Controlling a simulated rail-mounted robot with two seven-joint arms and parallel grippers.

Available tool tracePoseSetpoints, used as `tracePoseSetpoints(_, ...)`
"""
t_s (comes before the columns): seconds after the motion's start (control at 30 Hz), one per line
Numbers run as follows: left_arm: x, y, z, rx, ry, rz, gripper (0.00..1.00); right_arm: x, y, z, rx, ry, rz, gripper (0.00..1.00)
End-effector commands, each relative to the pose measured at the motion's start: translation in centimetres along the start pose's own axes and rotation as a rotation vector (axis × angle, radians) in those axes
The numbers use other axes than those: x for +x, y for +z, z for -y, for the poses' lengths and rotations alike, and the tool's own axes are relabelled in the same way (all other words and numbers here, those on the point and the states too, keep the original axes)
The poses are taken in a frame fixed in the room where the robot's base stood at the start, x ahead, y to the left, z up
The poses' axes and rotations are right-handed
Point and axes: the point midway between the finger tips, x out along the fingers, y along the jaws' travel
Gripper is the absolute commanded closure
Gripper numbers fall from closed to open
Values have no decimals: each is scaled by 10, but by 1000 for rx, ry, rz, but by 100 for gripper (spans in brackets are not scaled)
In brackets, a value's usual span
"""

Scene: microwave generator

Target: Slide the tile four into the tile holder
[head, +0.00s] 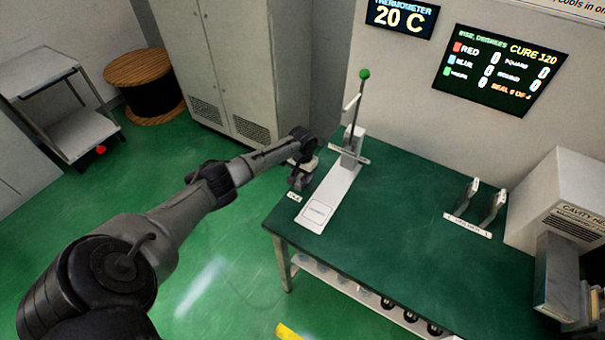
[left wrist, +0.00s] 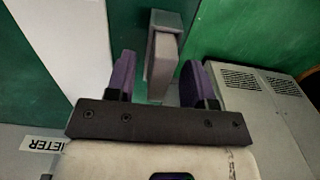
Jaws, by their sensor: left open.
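My left gripper (head: 300,178) is at the left edge of the green table, beside the white lever stand. In the left wrist view the left gripper (left wrist: 157,68) is open, with one dark purple finger on each side of a grey block (left wrist: 160,65). The block stands in a darker grey surround, with visible gaps to both fingers. I cannot tell for sure that it is tile four; no number shows. A small white label (head: 294,197) lies at the table edge just below the gripper. No part is clearly marked as the tile holder. My right gripper is not in view.
The lever stand (head: 330,197) has a tall rod with a green knob (head: 364,74). Two upright grey plates on a white labelled strip (head: 468,225) stand at the right, near a white vented cabinet (head: 565,200). The middle of the green table (head: 395,220) is clear.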

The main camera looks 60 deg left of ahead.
Motion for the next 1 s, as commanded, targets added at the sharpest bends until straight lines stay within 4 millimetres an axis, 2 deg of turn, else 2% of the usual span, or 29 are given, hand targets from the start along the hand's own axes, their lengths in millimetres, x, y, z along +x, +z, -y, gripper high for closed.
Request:
tracePoseSetpoints(0.17,-9,0,0,1,1,-2,51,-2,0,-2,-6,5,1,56)
tracePoseSetpoints(0.27,-23,0,0,2,0,-2,51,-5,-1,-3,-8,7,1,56)
tracePoseSetpoints(0.7,-106,0,0,1,-1,-3,51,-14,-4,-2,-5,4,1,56)
tracePoseSetpoints(1.0,-135,0,0,0,1,-1,51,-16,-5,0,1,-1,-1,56)
